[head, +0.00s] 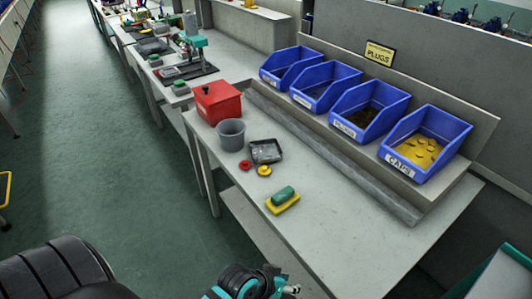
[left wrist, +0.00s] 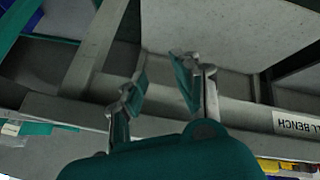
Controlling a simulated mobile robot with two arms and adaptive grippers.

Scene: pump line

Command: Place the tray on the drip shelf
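A small dark tray (head: 266,151) with a pale rim lies on the grey bench top (head: 330,235) in the head view, and it looks empty. No label marks a drip shelf; a lower shelf (head: 262,235) shows under the bench's front edge, but I cannot tell if it is that one. My left gripper (head: 290,289) is at the bottom of the head view, well apart from the tray. In the left wrist view its two fingers (left wrist: 162,85) stand apart with nothing between them. My right gripper is in neither view.
A grey cup (head: 231,134), red box (head: 217,102), red ring (head: 245,165), yellow ring (head: 264,170) and green-and-yellow sponge (head: 283,200) surround the tray. Blue bins (head: 427,142) line the back. The front bench top is clear. A bench label (left wrist: 294,127) shows in the left wrist view.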

